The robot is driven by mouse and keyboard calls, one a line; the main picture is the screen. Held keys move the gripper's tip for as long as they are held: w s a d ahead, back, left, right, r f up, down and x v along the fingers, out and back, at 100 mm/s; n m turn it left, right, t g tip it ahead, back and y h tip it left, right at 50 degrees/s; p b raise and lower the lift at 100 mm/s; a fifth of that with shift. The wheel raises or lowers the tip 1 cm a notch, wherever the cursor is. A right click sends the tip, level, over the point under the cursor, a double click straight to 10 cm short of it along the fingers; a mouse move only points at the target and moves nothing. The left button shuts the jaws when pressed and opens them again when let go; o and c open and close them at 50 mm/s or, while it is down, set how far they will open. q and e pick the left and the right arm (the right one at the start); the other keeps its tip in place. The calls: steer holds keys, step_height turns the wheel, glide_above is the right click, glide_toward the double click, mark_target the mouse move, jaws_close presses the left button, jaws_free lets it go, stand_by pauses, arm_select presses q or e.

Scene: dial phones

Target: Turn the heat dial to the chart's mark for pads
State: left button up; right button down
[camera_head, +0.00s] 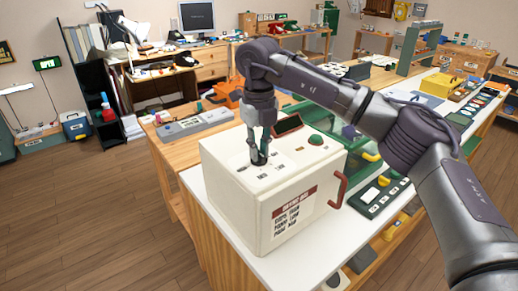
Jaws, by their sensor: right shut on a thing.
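A white box-shaped appliance (225,195) stands on the white-topped bench. A printed chart (293,212) with a dark red heading and several short lines is on its front; the lines are too small to read surely. My right gripper (259,155) points straight down onto the top of the box, shut on a small dark dial (258,158). The fingers hide most of the dial, and its pointer cannot be made out. Small marks show on the top around it. My left gripper is not in view.
A grey device (194,124) sits on the wooden bench behind left. Open floor lies at left.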

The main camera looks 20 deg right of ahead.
steer(key=shift+r+m, duration=0.1)
steer(key=shift+m, duration=1.9)
steer(key=c, duration=1.1)
jaws_free()
steer(key=shift+c, duration=0.2)
step_height(320, 180, up, 12)
